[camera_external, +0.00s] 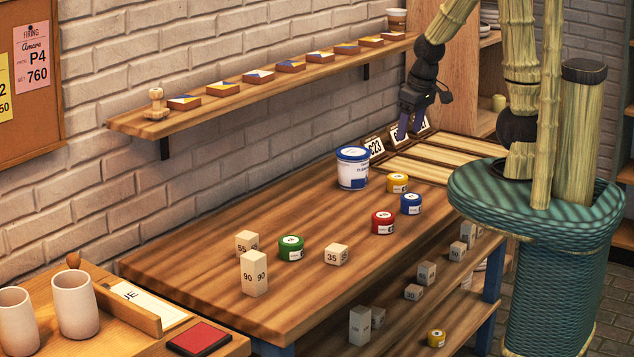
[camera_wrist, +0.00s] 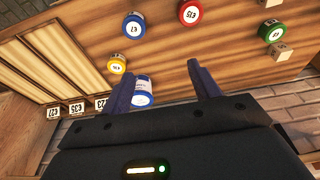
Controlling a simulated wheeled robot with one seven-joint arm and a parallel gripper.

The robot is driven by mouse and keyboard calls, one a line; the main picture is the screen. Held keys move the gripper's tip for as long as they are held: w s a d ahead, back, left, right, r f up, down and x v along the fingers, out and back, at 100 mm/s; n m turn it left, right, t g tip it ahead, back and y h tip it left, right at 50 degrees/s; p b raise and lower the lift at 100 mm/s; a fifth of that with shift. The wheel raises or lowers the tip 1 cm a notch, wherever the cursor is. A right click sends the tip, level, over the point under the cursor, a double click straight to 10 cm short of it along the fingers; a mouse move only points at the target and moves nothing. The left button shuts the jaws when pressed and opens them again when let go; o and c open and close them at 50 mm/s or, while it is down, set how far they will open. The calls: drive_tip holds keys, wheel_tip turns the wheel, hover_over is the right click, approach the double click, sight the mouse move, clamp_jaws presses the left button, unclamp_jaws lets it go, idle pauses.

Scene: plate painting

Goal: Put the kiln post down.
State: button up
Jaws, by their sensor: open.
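My gripper (camera_external: 405,122) is open and empty, held over the back right of the wooden table, near the price cards. In the wrist view its two dark fingers (camera_wrist: 164,82) stand apart with no post between them. Pale kiln posts stand on the table at the front left: a tall one marked 90 (camera_external: 254,276), a shorter one marked 55 (camera_external: 242,241) behind it, and a low one marked 35 (camera_external: 336,254) to the right. All are well away from my gripper. In the wrist view a pale block (camera_wrist: 281,53) shows at the right.
A white bucket with a blue lid (camera_external: 352,171) stands at the table's back. Green (camera_external: 291,250), red (camera_external: 383,224), blue (camera_external: 411,206) and yellow (camera_external: 397,184) jars stand around. More blocks (camera_external: 427,271) are on the lower shelf. The slatted trays (camera_external: 420,172) lie at the right.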

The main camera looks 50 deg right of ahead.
drive_tip(key=w+a+f+g, duration=0.1)
drive_tip(key=a+f, duration=0.1)
drive_tip(key=a, duration=1.2)
drive_tip(key=w+a+f+n+g, duration=0.1)
drive_tip(key=a+f, duration=0.1)
drive_tip(key=a, duration=1.2)
drive_tip(key=shift+w+a+f+g, duration=0.2)
drive_tip(key=shift+a+f+g, duration=0.05)
drive_tip(key=shift+f+g, duration=0.05)
drive_tip(key=p, duration=0.1)
hover_over(335, 247)
wheel_tip(335, 247, down, 12)
drive_tip(key=shift+a+f, duration=0.1)
drive_tip(key=shift+f+p, duration=0.1)
drive_tip(key=shift+p, duration=0.2)
